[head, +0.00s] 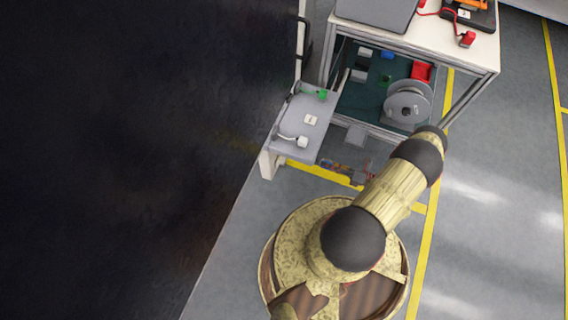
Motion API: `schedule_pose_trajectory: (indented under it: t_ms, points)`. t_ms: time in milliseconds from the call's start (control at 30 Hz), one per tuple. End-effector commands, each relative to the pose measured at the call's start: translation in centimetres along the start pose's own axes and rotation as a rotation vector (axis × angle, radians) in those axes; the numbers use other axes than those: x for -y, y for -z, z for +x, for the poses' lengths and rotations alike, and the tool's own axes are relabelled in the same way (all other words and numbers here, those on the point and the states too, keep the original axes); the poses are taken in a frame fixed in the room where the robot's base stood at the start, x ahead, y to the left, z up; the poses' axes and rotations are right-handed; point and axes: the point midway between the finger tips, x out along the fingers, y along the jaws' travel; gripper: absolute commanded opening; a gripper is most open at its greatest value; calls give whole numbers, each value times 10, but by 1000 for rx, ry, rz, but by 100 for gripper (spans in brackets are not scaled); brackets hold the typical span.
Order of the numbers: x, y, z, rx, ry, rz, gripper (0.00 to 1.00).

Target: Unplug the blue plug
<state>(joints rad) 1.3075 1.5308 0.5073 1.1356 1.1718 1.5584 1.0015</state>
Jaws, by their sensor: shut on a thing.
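My gripper (331,164) shows small and dark at the right edge of the grey trolley panel (316,128), just left of my arm. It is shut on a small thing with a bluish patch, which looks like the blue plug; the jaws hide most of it. I cannot tell whether the plug still touches a socket. A green plug (322,95) sits at the panel's far end, and a white plug (302,141) with a pale cable sits at its near end. A small pale plate (311,120) lies between them.
A large dark wall or cabinet (120,150) fills the left side. Behind the panel stands a white-topped trolley (480,50) with a cable reel (408,104), a red bin (421,71) and small boxes below. Grey floor (490,200) with yellow lines is open at the right.

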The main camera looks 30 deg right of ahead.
Motion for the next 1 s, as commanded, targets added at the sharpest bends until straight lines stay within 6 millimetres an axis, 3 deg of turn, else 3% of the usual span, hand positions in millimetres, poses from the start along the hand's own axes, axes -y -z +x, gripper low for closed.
schedule_pose_trajectory:
  t_ms: [700, 1000]
  points:
    - [0, 0, 0, 0, 0, -935, 0]
    - [0, 0, 0, 0, 0, -1035, 0]
